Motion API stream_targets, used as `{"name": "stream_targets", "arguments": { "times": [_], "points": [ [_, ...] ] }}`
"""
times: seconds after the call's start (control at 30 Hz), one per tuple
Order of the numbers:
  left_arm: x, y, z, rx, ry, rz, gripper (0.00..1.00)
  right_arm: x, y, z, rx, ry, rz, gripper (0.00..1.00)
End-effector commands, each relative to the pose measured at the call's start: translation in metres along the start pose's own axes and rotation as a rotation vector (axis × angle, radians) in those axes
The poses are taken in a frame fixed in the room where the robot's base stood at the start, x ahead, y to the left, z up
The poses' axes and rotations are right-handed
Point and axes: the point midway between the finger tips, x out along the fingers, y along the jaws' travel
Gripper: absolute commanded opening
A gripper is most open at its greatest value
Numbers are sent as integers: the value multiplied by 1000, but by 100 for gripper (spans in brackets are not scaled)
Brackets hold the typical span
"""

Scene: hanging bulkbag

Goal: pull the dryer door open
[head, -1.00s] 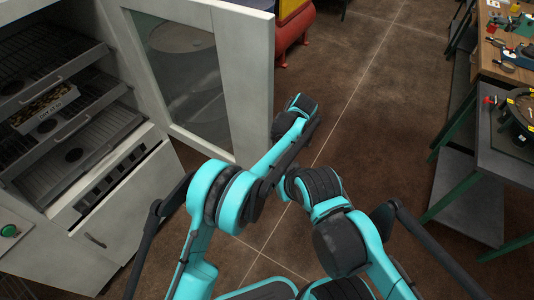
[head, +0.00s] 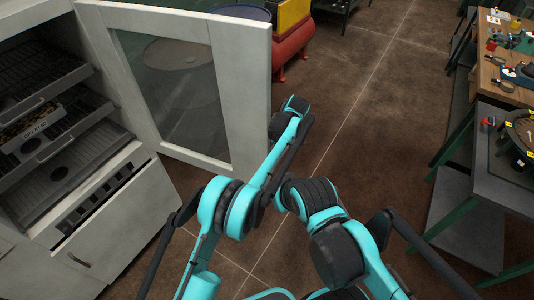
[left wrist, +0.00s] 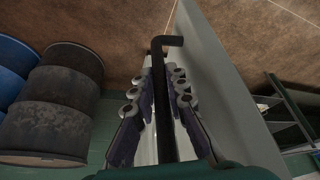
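The dryer door (head: 238,90), a pale frame around a dark window, stands wide open to the right of the dryer cabinet (head: 140,205). In the head view my left forearm reaches the door's right edge, and the door hides the gripper. In the left wrist view my left gripper (left wrist: 162,82) has its fingers on both sides of the black door handle (left wrist: 163,58), close against it. The door panel (left wrist: 225,75) runs along the right of the fingers there. My right arm is folded at the lower middle of the head view; its gripper does not show.
Pull-out trays (head: 60,155) fill the open cabinet. A red tank (head: 290,50) stands behind the door. Dark drums (left wrist: 55,95) show in the left wrist view. A workbench with tools (head: 510,65) is at the right, with clear brown floor between.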

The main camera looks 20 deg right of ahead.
Motion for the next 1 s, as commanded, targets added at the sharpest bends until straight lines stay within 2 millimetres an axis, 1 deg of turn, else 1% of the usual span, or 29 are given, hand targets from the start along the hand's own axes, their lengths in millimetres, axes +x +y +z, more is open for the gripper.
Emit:
{"name": "stream_targets", "arguments": {
  "times": [0.03, 0.07, 0.37, 0.47, 0.57, 0.8, 0.9, 1.0],
  "points": [
    [1, 1, -3, -3, 2, 0, 26, 0, 0, 0, 0, 0, 0, 0],
    [1, 1, -3, -3, 2, 0, 34, 0, 0, 0, 0, 0, 0, 0],
    [0, 0, -1, -1, 1, 0, 34, 0, 0, 0, 0, 0, 0, 0],
    [-6, 0, -1, 0, 1, 0, 34, 0, 0, 0, 0, 0, 0, 0],
    [-21, 0, -1, 0, 1, 1, 34, 0, 0, 0, 0, 0, 0, 0],
    [-74, 1, -1, 0, 1, 0, 34, 0, 0, 0, 0, 0, 0, 0],
    [-94, 0, -2, -1, 1, -1, 34, 0, 0, 0, 0, 0, 0, 0],
    [-106, 1, -2, -1, 1, -1, 34, 0, 0, 0, 0, 0, 0, 0]
  ]
}}
